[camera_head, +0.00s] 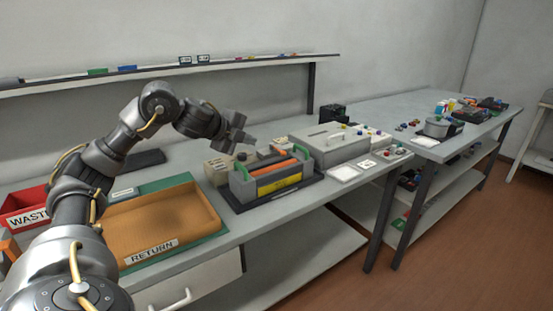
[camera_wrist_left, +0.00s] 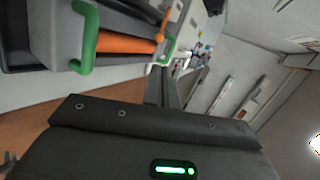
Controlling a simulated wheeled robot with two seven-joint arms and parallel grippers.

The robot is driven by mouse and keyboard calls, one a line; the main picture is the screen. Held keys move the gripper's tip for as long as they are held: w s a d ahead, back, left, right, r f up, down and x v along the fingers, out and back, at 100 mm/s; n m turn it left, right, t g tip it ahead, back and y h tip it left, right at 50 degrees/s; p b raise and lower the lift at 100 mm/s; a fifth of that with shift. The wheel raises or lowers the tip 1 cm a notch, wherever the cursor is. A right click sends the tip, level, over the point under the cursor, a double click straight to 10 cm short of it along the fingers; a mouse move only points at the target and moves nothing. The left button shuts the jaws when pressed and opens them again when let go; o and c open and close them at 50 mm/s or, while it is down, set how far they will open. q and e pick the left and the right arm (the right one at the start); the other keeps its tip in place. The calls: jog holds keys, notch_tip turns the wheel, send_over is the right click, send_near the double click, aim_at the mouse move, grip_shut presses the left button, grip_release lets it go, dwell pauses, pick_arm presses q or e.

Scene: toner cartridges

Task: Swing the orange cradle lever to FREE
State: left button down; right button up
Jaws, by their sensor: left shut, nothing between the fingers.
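The grey cradle (camera_head: 272,182) stands on a dark base in the middle of the near bench, with orange bars on top and a yellow label on its front. In the left wrist view the cradle (camera_wrist_left: 50,35) fills the upper left, with green handles (camera_wrist_left: 86,45) and an orange roller (camera_wrist_left: 125,45). A thin orange lever with a ball end (camera_wrist_left: 161,32) shows beside them; its FREE mark cannot be read. My left gripper (camera_head: 238,140) is above and behind the cradle's left end, apart from it. It is shut and empty. My right gripper is out of view.
An orange-brown RETURN tray (camera_head: 160,222) lies left of the cradle, with a red WASTE bin (camera_head: 25,208) beyond. A grey lidded box (camera_head: 328,145) stands close to the cradle's right. A narrow shelf (camera_head: 180,66) runs along the wall behind. Another bench (camera_head: 400,108) extends right.

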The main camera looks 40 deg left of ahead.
aim_at(282, 152)
pick_arm(q)
jog(key=shift+f, duration=0.15)
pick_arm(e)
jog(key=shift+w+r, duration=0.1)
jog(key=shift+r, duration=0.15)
pick_arm(q)
jog(key=x, duration=1.3)
jog(key=shift+w+f, duration=0.25)
jog(key=shift+w, duration=0.2)
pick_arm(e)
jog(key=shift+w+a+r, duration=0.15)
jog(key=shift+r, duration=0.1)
